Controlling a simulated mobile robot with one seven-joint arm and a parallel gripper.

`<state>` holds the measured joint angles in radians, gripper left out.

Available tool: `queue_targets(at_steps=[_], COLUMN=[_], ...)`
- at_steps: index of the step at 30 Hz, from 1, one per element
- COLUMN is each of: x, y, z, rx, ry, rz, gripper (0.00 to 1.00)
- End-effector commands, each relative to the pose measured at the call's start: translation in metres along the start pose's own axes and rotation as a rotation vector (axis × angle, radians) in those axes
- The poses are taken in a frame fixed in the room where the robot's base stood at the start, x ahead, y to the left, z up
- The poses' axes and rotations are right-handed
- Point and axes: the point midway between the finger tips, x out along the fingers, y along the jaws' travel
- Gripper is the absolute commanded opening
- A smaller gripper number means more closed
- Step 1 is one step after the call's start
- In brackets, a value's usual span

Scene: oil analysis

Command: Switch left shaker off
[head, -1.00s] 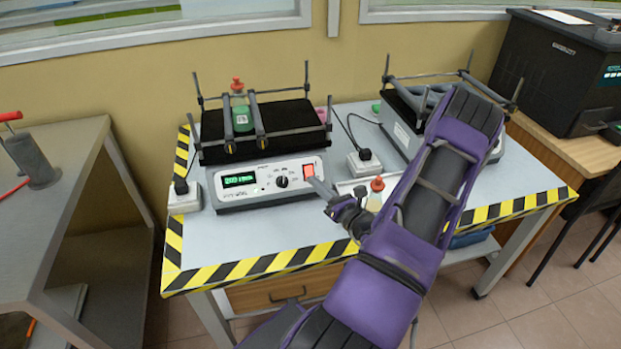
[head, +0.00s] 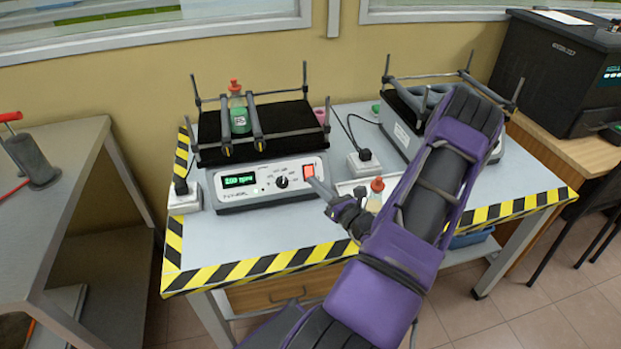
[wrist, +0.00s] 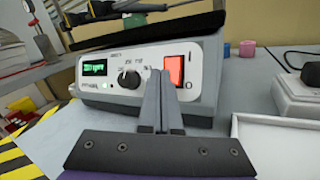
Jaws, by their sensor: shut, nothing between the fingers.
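The left shaker (head: 265,180) stands on the grey table, with its green display lit. Its red rocker switch (head: 308,170) is at the right end of the front panel. The switch also shows lit red in the wrist view (wrist: 174,71), beside a dark knob (wrist: 129,78). My gripper (head: 318,184) is shut and empty, with its fingertips right in front of the panel by the switch. In the wrist view the closed fingers (wrist: 159,80) cover the switch's lower left part. I cannot tell whether they touch it. A bottle with green liquid (head: 240,120) sits on the shaker's platform.
A second shaker (head: 402,132) stands to the right, partly hidden by my arm. A red-capped bottle (head: 376,192) and a white tray (wrist: 270,145) are close to my gripper. Power sockets (head: 185,197) sit on the table. The table's front left is clear.

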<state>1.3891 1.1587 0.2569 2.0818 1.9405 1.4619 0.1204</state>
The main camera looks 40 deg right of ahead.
Motion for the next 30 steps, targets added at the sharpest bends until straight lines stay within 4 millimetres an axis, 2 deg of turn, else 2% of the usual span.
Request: queue_targets(at_steps=[30], x=[0.0061], y=[-0.0042], z=[-0.0045], rx=[0.001], ry=[0.000], rz=[0.000], gripper=[0.00])
